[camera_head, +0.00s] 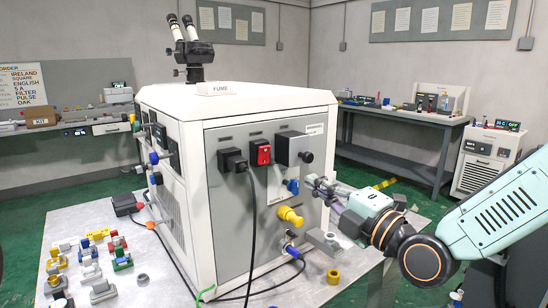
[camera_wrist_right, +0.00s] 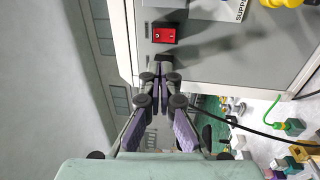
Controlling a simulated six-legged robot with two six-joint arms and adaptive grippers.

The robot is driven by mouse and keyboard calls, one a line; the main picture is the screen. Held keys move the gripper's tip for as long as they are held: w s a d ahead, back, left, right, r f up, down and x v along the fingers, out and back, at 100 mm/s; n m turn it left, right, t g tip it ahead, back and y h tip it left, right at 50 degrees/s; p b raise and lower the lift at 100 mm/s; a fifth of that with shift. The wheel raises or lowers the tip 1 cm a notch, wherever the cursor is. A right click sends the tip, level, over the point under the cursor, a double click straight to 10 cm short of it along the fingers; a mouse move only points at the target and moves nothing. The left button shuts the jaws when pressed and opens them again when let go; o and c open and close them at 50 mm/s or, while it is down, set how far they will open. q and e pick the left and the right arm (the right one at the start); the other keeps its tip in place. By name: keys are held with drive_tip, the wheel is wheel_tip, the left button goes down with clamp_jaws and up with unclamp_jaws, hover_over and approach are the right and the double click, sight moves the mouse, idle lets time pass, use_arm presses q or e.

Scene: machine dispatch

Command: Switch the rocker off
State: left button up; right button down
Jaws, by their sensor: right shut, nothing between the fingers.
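The red rocker (camera_head: 260,152) sits on the grey front panel of the white machine (camera_head: 236,95), between a black plug (camera_head: 232,160) and a black box with a knob (camera_head: 293,148). In the right wrist view the rocker (camera_wrist_right: 164,35) shows unobstructed, just beyond the fingertips in the picture. My right gripper (camera_head: 314,183) is shut and empty in front of the panel's right side, lower than the rocker and apart from it. In the right wrist view its fingers (camera_wrist_right: 161,78) are together, pointing toward the panel. Which way the rocker is tipped is too small to tell. My left gripper is not in view.
A blue knob (camera_head: 293,187) and a yellow connector (camera_head: 290,215) stick out of the panel near my right gripper. A black cable (camera_head: 252,220) hangs from the plug. Several coloured fittings (camera_head: 90,255) lie on the table at left.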

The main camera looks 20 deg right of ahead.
approach(267, 151)
drive_tip(key=x, duration=0.6)
drive_tip(key=shift+w+a, duration=0.15)
drive_tip(key=shift+w, duration=0.2)
drive_tip(key=shift+d, duration=0.2)
drive_tip(key=shift+w+a, duration=0.2)
drive_tip(key=shift+a, duration=0.05)
drive_tip(key=r+g+p, duration=0.1)
drive_tip(key=p, duration=0.2)
drive_tip(key=shift+w+r+h, duration=0.1)
drive_tip(key=shift+w+h, duration=0.05)
drive_tip(key=shift+h, duration=0.15)
drive_tip(key=shift+f, duration=0.3)
